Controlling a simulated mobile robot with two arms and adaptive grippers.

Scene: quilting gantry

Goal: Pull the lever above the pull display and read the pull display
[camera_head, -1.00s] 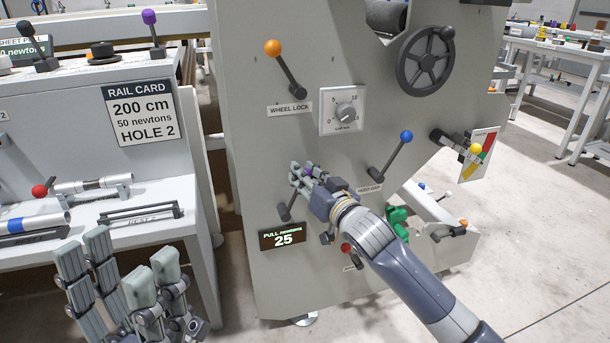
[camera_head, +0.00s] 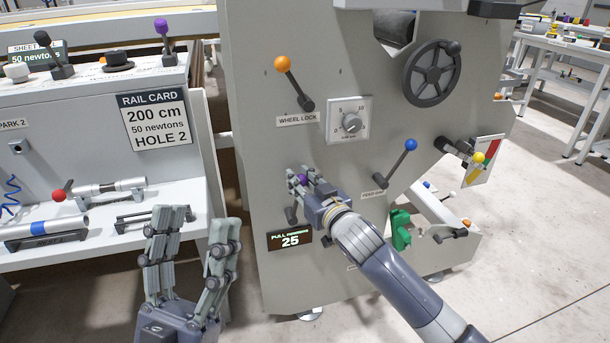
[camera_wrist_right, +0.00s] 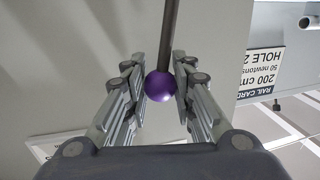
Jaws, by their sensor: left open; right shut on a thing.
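The pull display (camera_head: 290,239) on the grey gantry panel reads "PULL newtons 25". Just above it, the lever (camera_head: 291,214) has a dark base and a purple knob (camera_head: 302,179). My right gripper (camera_head: 305,180) is shut on the lever at its knob. In the right wrist view the purple knob (camera_wrist_right: 161,84) sits between the two fingers, with the dark rod (camera_wrist_right: 169,40) running up from it. My left gripper (camera_head: 190,245) is open and empty in front of the white bench, left of the display.
An orange-knobbed wheel lock lever (camera_head: 294,82), a dial (camera_head: 350,122), a black handwheel (camera_head: 431,73) and a blue-knobbed lever (camera_head: 396,162) are on the same panel. A rail card (camera_head: 155,119) hangs on the bench at left. Floor is clear at lower right.

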